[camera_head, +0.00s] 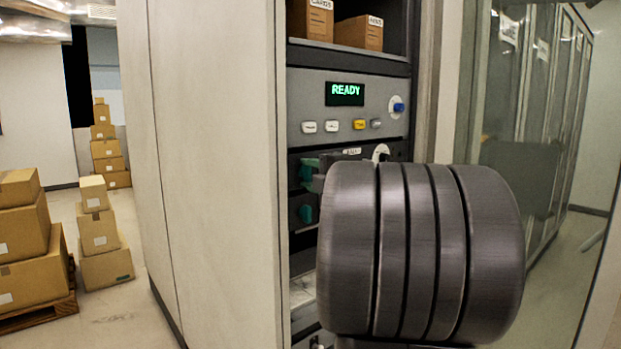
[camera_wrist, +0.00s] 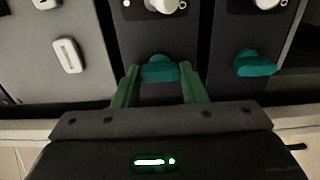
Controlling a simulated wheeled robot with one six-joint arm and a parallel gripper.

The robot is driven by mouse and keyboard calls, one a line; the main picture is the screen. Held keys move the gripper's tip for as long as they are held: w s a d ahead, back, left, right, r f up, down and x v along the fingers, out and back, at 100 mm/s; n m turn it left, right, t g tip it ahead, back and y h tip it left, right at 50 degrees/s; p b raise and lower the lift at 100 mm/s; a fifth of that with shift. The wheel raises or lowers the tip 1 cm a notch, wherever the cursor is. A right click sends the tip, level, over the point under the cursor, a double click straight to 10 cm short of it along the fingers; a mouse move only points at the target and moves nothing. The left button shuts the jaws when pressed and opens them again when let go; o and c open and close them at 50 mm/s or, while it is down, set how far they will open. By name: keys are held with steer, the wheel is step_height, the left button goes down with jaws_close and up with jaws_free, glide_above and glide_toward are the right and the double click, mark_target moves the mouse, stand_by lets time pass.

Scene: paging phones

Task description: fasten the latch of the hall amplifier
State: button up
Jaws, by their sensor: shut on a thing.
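In the wrist view, a teal latch (camera_wrist: 160,69) sits at the lower edge of a dark amplifier panel (camera_wrist: 150,35). My gripper (camera_wrist: 159,75) has its two green fingers on either side of this latch and is shut on it. A second teal latch (camera_wrist: 254,64) sits on the neighbouring panel to the right, apart from the fingers. No readable name shows on either panel in this view, so I cannot tell which is the hall amplifier. In the head view, my arm hides most of the amplifiers; a teal latch (camera_head: 305,214) shows at its left edge.
Above the amplifiers, a grey panel (camera_head: 350,105) has a green READY display (camera_head: 345,92), several buttons and a blue-tipped knob (camera_head: 398,106). Boxes stand on the rack shelf above. A pale cabinet side (camera_head: 215,150) bounds the left, a glass door (camera_head: 520,120) the right.

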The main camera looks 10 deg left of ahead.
stand_by(0.3)
steer(key=o, duration=1)
steer(key=shift+d, duration=0.1)
steer(key=v, duration=1.3)
steer(key=shift+s+d+b, duration=0.2)
steer(key=shift+s+b, duration=0.05)
steer(key=shift+b, duration=0.2)
steer(key=shift+a, duration=0.1)
steer(key=p+x, duration=0.1)
steer(key=x, duration=1.2)
steer(key=shift+w+a, duration=0.25)
steer(key=shift+w, duration=0.05)
